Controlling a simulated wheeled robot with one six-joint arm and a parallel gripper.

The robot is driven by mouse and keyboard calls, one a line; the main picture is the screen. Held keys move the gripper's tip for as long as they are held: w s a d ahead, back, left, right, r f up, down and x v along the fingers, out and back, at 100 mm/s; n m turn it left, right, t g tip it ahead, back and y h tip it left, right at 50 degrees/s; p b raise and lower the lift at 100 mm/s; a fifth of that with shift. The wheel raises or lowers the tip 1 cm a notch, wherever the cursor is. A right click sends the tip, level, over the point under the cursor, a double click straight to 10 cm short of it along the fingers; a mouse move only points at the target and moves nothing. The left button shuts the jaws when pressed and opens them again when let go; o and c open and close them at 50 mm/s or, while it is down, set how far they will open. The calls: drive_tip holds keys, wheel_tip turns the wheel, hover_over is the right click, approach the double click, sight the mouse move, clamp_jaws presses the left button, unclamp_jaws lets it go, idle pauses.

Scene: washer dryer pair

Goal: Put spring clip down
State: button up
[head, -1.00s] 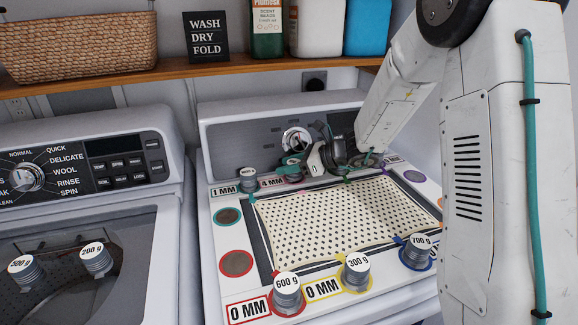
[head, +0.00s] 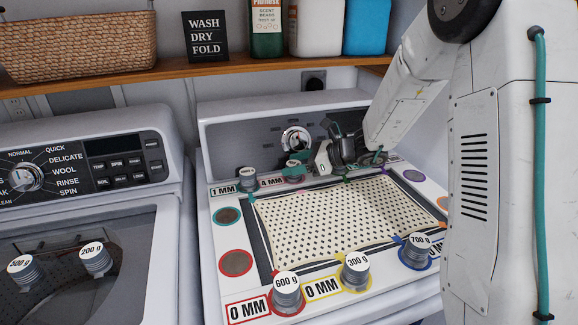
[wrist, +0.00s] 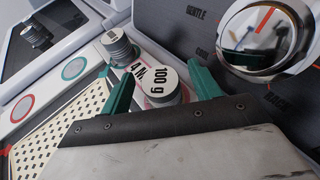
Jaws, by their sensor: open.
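My gripper (wrist: 157,72) shows two teal fingers spread apart in the wrist view. A weight marked 100 g (wrist: 168,83) shows between them in that view, with a gap on each side. In the head view my gripper (head: 303,162) is at the back left of the right-hand machine, beside a 4 MM label (head: 271,181). No spring clip can be made out for certain. Small coloured pieces, such as a green one (head: 346,179) and a purple one (head: 383,170), sit along the perforated sheet's (head: 335,220) edge. Nothing is seen held in the fingers.
Weights marked 600 g (head: 287,291), 300 g (head: 356,271) and 700 g (head: 418,251) stand along the front edge. Another weight (head: 247,179) stands at the back left. A control panel with a round dial (wrist: 268,38) rises close behind my gripper.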

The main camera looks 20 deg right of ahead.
drive_tip(key=v, duration=0.9)
drive_tip(key=shift+s+d+r, duration=0.2)
drive_tip(key=shift+s, duration=0.05)
drive_tip(key=s+a+r+n+g+h, duration=0.25)
drive_tip(key=s+a+n, duration=0.25)
drive_tip(key=s+n, duration=0.3)
drive_tip(key=s+a+r+n+g+h, duration=0.1)
drive_tip(key=s+a+r+n+g, duration=0.4)
drive_tip(key=s, duration=0.5)
drive_tip(key=s+d+n+h, duration=0.2)
drive_tip(key=s+n+h, duration=0.2)
drive_tip(key=s+n, duration=0.2)
drive_tip(key=s+d+n+t+h, duration=0.1)
drive_tip(key=s+d+n+h, duration=0.2)
drive_tip(key=s, duration=0.6)
drive_tip(key=f+n, duration=0.1)
drive_tip(key=n, duration=0.1)
drive_tip(key=shift+s+n+h, duration=0.2)
drive_tip(key=shift+n+h, duration=0.15)
drive_tip(key=shift+n, duration=0.05)
drive_tip(key=shift+d+t, duration=0.15)
drive_tip(key=shift+t, duration=0.1)
